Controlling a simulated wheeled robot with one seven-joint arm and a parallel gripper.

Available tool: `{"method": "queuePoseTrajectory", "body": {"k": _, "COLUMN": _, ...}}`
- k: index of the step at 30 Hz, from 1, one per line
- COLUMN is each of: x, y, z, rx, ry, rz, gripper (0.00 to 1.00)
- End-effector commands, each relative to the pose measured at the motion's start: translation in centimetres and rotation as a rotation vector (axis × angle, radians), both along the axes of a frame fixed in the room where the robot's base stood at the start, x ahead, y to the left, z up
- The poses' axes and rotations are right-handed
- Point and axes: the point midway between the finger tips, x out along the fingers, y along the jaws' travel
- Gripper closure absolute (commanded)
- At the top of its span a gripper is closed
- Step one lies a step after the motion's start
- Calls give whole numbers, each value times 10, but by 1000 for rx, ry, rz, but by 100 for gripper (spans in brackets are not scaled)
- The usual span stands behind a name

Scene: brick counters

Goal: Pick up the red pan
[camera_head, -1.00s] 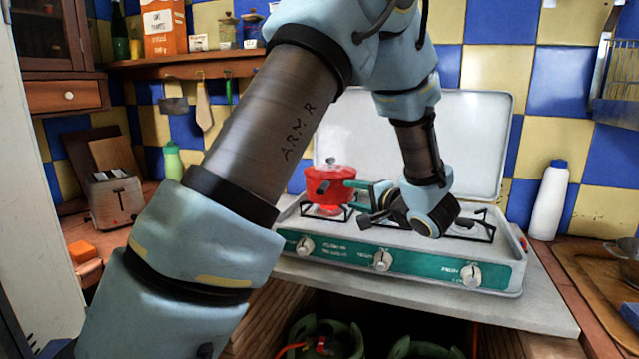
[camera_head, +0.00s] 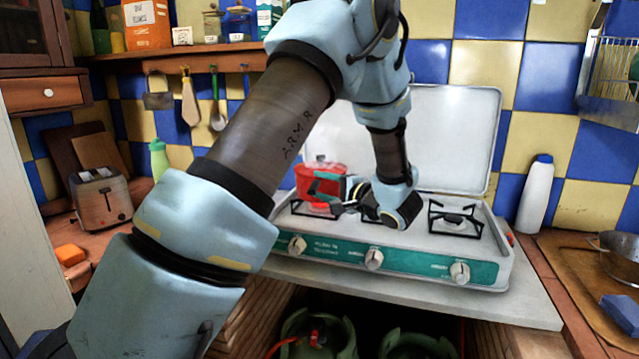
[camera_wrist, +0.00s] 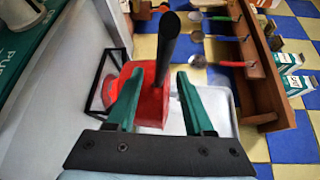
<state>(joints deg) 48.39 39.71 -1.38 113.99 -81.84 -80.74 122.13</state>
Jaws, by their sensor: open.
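The red pan (camera_head: 320,172) stands on the left burner of the camp stove (camera_head: 395,225). In the head view it is partly hidden by my gripper (camera_head: 325,188), whose green fingers overlap its front right side. In the wrist view the red pan (camera_wrist: 152,103) lies between and beyond the two green fingers of my gripper (camera_wrist: 157,78). Its dark handle (camera_wrist: 167,45) runs along the gap between them, with clear space on both sides. My gripper is open and holds nothing.
The stove's raised white lid (camera_head: 450,130) stands close behind my gripper. The right burner (camera_head: 453,218) is empty. A white bottle (camera_head: 536,195) stands right of the stove, a toaster (camera_head: 100,198) to the left. Utensils hang under the shelf (camera_head: 180,60).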

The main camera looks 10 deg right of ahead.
Motion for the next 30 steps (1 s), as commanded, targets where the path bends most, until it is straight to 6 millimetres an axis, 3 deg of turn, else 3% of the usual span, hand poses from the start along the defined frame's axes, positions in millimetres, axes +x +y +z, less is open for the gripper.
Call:
{"method": "queuePoseTrajectory", "body": {"k": 4, "x": 16, "y": 9, "z": 0, "rx": 0, "ry": 0, "rz": 1, "gripper": 48}}
{"method": "queuePoseTrajectory", "body": {"k": 11, "x": 18, "y": 10, "z": -2, "rx": 0, "ry": 0, "rz": 0, "gripper": 48}}
{"method": "queuePoseTrajectory", "body": {"k": 25, "x": 18, "y": 10, "z": -2, "rx": 0, "ry": 0, "rz": 0, "gripper": 100}}
{"method": "queuePoseTrajectory", "body": {"k": 30, "x": 18, "y": 10, "z": -2, "rx": 0, "ry": 0, "rz": 0, "gripper": 100}}
